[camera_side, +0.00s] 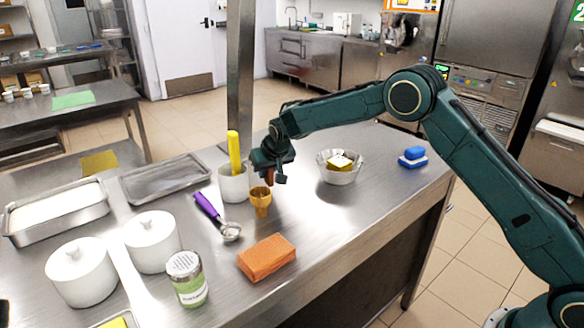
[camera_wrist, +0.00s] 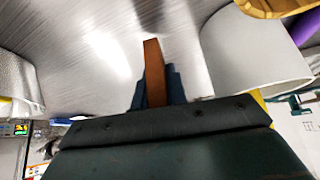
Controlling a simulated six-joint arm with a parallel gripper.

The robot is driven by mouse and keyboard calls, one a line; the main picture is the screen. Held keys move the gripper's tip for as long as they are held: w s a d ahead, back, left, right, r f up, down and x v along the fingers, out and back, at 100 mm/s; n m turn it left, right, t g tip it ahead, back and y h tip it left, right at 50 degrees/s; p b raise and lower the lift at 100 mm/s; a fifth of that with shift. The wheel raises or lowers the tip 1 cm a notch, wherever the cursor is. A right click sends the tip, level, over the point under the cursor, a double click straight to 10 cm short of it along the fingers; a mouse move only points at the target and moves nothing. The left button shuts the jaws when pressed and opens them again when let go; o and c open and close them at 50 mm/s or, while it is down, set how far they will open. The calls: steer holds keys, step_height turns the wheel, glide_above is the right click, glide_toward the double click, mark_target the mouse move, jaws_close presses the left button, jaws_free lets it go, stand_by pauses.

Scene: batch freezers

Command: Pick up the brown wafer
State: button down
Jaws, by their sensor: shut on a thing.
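The brown wafer (camera_wrist: 154,70) is a narrow brown strip held upright in the wrist view. My gripper (camera_wrist: 155,88) is shut on it, with dark blue finger edges on both sides. In the side view my gripper (camera_side: 270,164) points down over the steel counter, and a small bit of the brown wafer (camera_side: 269,178) shows below it. A golden cup-shaped holder (camera_side: 260,201) stands just in front of the gripper. It also shows at the top right of the wrist view (camera_wrist: 272,7). I cannot tell whether the wafer touches the holder or counter.
A white container (camera_side: 232,188) with a yellow handle stands close left of my gripper. A metal bowl (camera_side: 340,177) with yellow pieces is to the right. A purple-handled scoop (camera_side: 208,207), an orange block (camera_side: 267,257) and white jars (camera_side: 153,245) lie nearer. The right counter is mostly clear.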

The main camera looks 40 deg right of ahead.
step_height(320, 180, up, 18)
stand_by(0.5)
stand_by(0.5)
